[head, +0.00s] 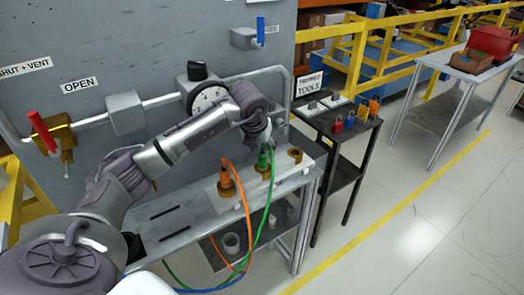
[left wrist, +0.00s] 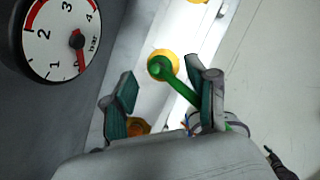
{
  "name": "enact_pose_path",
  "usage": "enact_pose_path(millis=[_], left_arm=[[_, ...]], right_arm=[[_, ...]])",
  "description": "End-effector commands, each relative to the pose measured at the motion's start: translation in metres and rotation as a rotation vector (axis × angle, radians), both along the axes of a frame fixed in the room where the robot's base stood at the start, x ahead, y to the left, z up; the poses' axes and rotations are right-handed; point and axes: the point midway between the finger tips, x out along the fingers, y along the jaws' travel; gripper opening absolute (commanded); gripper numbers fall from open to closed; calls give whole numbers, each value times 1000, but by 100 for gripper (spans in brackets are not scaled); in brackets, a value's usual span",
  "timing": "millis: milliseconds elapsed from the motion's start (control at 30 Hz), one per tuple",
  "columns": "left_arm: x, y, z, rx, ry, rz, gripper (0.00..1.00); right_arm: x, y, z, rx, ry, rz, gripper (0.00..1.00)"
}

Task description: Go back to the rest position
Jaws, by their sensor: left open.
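My left arm reaches in from the left, past the gauge. Its gripper (head: 264,139) is above the green plug (head: 264,158), and its fingers are small and partly hidden by the wrist in the head view. In the left wrist view the two fingers (left wrist: 163,105) are apart, with nothing held between them. The green plug (left wrist: 160,67) stands in a brass ring beyond the fingertips, and its green hose runs close by the right finger. My right gripper does not show in either view.
The orange plug (head: 226,178) stands left of the green one; an empty brass socket (head: 295,156) is to the right. A pressure gauge (head: 208,100) and pipe are on the grey panel behind. A tool table (head: 335,125) stands to the right. Open floor (head: 420,240) lies at right.

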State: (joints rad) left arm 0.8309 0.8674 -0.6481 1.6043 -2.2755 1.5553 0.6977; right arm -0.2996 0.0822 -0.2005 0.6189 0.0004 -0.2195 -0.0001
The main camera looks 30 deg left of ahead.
Motion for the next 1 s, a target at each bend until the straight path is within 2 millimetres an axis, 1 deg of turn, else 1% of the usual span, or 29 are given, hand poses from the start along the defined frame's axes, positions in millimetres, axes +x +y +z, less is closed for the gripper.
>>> enact_pose_path(millis=[33, 100, 300, 400, 500, 600, 767, 833, 867, 933, 967, 1000], left_arm=[[-3, 0, 11, 2, -5, -1, 58], [-9, -1, 26, 2, -6, -1, 58], [-25, -5, 64, 3, -4, 0, 58], [-31, -7, 78, 1, -4, 0, 58], [-35, -7, 86, 1, -2, 0, 58], [-37, -8, 91, 2, -1, -1, 58], [-37, -9, 92, -1, 0, -1, 58], [-36, -14, 89, -15, -4, -17, 58], [-36, -20, 87, -28, -7, -32, 58], [-34, -40, 79, -81, -20, -86, 58], [-33, -54, 74, -119, -28, -121, 58], [-33, -76, 68, -179, -45, -175, 58]], right_arm=[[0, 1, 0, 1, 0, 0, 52], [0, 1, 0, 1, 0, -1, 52], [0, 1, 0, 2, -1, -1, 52], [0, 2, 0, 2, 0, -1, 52], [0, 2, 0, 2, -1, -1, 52], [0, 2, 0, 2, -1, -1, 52], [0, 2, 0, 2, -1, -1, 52], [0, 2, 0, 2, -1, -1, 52], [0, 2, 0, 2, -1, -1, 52], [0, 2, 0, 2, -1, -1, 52], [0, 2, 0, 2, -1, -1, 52], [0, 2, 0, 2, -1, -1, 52]])
